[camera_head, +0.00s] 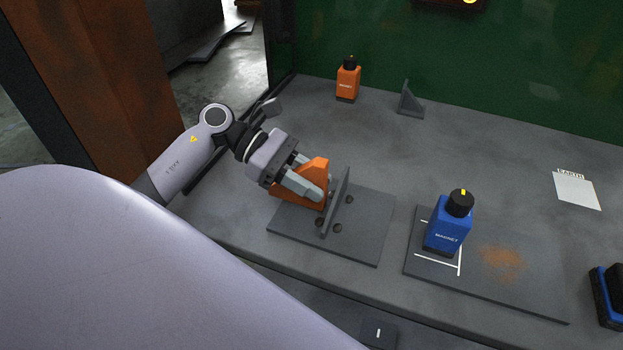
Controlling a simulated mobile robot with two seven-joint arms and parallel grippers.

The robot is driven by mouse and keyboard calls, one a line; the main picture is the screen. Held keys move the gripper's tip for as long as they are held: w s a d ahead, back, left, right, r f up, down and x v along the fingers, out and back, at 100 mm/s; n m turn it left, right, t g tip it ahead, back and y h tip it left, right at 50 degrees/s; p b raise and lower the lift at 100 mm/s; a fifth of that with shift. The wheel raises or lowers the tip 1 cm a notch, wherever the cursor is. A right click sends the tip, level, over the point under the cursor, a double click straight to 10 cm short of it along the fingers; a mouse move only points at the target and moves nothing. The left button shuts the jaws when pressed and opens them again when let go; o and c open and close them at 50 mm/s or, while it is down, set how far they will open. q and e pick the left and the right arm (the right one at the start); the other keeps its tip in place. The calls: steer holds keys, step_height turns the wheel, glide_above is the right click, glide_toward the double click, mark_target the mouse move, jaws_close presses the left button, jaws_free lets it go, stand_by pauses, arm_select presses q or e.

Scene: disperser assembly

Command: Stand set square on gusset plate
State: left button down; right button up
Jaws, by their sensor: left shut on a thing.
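An orange set square (313,171) is held in my left gripper (314,188), which is shut on it; the fingers hide part of it. It is over the left part of a flat grey plate with several dark holes (368,243), beside a thin grey upright plate (341,195) that rises from it. I take this for the gusset plate. The set square's lower edge is close to the flat plate; I cannot tell whether it touches it or the upright plate. My right gripper is not in view.
A blue magnet (446,238) stands on a marked plate (520,297) to the right. An orange magnet (347,83) and a grey triangular bracket (408,101) stand at the back, before a green wall (500,65). A white card (577,191) lies far right. The table's middle is clear.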

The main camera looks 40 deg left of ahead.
mark_target(295, 171)
arm_select(q)
steer(key=shift+r, duration=0.1)
steer(key=c, duration=0.8)
jaws_free()
steer(key=shift+f, duration=0.2)
steer(key=shift+r, duration=0.15)
steer(key=b+v, duration=0.1)
steer(key=v, duration=0.6)
steer(key=shift+s+a, duration=0.1)
steer(key=shift+a, duration=0.15)
